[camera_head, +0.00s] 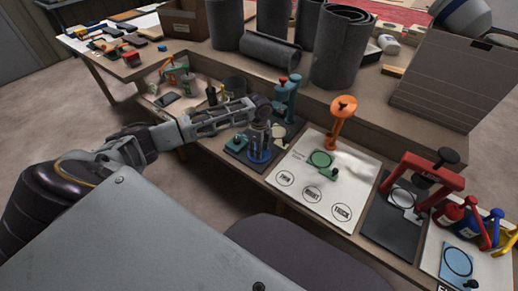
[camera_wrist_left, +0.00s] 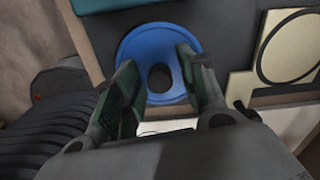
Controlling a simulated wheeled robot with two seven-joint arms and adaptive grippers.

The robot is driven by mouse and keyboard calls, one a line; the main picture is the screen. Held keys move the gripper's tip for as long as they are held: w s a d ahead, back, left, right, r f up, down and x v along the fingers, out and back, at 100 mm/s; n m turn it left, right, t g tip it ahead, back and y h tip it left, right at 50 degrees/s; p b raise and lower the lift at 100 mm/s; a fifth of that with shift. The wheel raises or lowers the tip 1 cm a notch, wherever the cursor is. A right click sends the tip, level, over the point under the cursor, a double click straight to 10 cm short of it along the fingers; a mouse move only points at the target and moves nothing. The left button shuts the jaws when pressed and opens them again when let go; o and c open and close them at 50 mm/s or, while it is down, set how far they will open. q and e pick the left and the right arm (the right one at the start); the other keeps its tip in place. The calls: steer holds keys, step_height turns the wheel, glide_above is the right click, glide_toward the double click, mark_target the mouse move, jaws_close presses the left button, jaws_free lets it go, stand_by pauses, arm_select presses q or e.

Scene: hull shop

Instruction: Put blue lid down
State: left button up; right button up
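The blue lid (camera_head: 258,157) is a round blue disc at the front of a dark board (camera_head: 284,150) on the bench. In the left wrist view the blue lid (camera_wrist_left: 141,45) has a dark round spot or knob at its middle. My left gripper (camera_head: 258,141) points down over the lid. Its fingers (camera_wrist_left: 160,75) are apart, one on each side of the dark middle, with blue showing between. I cannot tell whether the fingertips touch the lid or whether it rests fully on the board. My right gripper is not in view.
A teal press (camera_head: 284,100) stands just behind, and a pale card with a black ring (camera_wrist_left: 290,45) lies beside the lid. A white board (camera_head: 345,180) with an orange stand (camera_head: 341,120) is to the right. A red press (camera_head: 425,180) is farther right.

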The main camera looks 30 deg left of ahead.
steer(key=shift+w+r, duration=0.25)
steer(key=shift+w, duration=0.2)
arm_select(q)
steer(key=shift+r, duration=0.95)
steer(key=shift+w+r+p, duration=0.1)
steer(key=shift+r+p, duration=0.3)
steer(key=shift+r, duration=0.55)
step_height(320, 180, up, 8)
steer(key=p, duration=0.1)
steer(key=shift+r+p, duration=0.25)
steer(key=shift+p, duration=0.15)
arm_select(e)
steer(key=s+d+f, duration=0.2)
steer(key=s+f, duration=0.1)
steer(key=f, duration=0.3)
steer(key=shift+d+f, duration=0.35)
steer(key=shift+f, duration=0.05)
